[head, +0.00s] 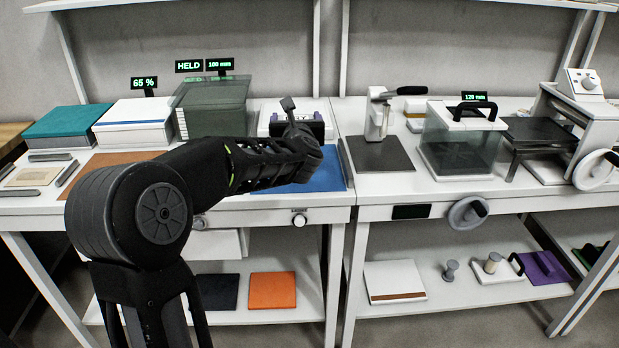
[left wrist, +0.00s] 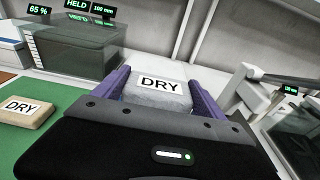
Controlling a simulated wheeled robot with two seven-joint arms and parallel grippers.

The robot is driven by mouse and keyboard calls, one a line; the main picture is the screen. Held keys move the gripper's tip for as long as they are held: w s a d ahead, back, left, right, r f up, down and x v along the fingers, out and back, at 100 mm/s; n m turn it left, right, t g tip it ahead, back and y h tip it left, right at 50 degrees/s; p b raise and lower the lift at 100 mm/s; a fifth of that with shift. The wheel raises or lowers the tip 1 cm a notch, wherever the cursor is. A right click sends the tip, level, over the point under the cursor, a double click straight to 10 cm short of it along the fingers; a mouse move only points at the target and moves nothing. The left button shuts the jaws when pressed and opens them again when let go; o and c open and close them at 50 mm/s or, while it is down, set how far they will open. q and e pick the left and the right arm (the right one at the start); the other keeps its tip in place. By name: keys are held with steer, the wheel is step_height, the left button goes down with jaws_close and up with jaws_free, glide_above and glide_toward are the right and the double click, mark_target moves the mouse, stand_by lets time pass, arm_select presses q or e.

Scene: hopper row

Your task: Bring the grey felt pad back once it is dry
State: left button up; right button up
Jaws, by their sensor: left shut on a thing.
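The grey felt pad (left wrist: 158,98), with a white label reading DRY, is between the purple fingers of my left gripper (left wrist: 160,92) in the left wrist view. The gripper is shut on it. A tan block (left wrist: 27,112), also labelled DRY, lies on a green mat (left wrist: 52,150) at the left of the left wrist view. My right gripper is in neither view.
A greenish clear tank (head: 212,108) stands behind my arm, by signs reading HELD and 100 mm. White (head: 133,125) and teal-topped (head: 68,122) boxes stand left of it. The blue mat (head: 322,172) is partly bare. A clear tank (head: 460,150) stands on the right bench.

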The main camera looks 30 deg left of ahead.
arm_select(q)
steer(key=shift+w+a+f, duration=0.15)
steer(key=shift+w+f, duration=0.1)
steer(key=shift+s, duration=0.1)
step_height(320, 180, down, 6)
steer(key=shift+r+b, duration=0.1)
steer(key=shift+b, duration=0.2)
steer(key=shift+f, duration=0.2)
steer(key=shift+f, duration=1.9)
